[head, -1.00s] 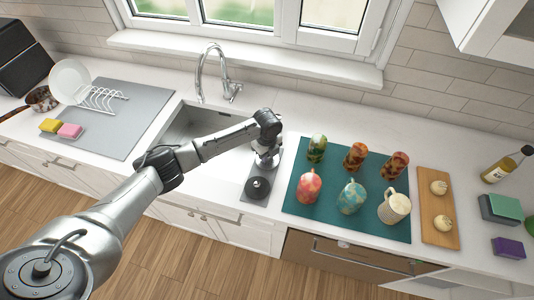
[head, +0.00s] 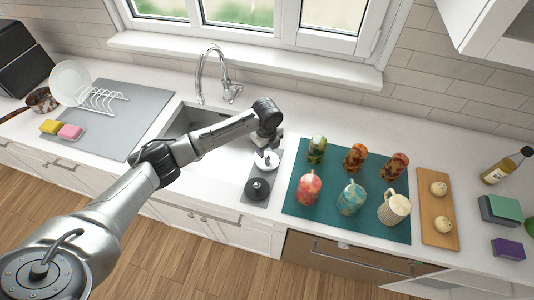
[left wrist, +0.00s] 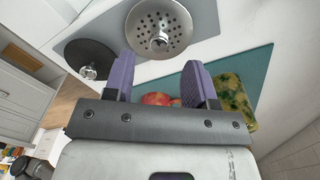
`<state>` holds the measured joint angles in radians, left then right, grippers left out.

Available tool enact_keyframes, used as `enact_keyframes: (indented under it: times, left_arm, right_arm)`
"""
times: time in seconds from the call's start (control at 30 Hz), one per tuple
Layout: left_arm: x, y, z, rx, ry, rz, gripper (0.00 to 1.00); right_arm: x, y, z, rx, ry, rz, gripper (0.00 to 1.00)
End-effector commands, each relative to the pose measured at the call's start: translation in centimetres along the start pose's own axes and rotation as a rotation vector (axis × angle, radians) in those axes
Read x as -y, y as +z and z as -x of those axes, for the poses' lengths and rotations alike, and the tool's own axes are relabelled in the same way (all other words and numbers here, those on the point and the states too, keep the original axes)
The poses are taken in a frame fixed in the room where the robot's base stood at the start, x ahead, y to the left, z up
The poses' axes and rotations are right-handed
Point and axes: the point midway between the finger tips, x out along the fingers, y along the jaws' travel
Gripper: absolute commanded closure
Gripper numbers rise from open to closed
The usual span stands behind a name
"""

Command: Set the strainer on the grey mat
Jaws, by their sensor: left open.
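The strainer (head: 267,160), a round pale metal disc with small holes and a centre knob, lies on the narrow grey mat (head: 271,175) beside the sink. It also shows in the left wrist view (left wrist: 160,28) at the top, with the mat's edge (left wrist: 207,18) visible beside it. A black round piece with a knob (head: 257,188) sits on the same mat, nearer the front. My left gripper (left wrist: 160,76) is open and empty, with purple fingers apart from the strainer. In the head view it is just behind and above the strainer, partly hidden by its wrist. My right gripper is not in view.
A teal mat (head: 300,209) to the right holds several mugs and patterned cups. The sink (head: 180,122) and faucet (head: 222,75) are to the left. A larger grey mat (head: 125,130) with a dish rack (head: 103,100) lies farther left. A wooden board (head: 436,205) is farther right.

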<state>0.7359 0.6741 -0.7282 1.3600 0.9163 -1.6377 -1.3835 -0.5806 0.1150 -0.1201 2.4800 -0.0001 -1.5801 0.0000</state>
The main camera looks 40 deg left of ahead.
Motion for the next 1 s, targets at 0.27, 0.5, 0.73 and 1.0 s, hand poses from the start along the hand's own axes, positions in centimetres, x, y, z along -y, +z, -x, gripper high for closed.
enact_keyframes:
  times: [0.27,0.5,0.73,1.0]
  left_arm:
    - [0.0,0.0,4.8,0.0,-0.001,0.0,0.49]
    - [0.0,0.0,7.0,0.0,0.0,0.0,0.49]
    - [-0.1,-0.2,7.2,-0.001,0.001,0.001,0.49]
    - [-3.5,-8.0,0.3,-0.032,-0.03,0.113,0.49]
  right_arm:
    - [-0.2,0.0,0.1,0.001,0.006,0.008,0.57]
    - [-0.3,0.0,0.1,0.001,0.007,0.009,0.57]
    - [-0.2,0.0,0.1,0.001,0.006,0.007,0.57]
    - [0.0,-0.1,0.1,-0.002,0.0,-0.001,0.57]
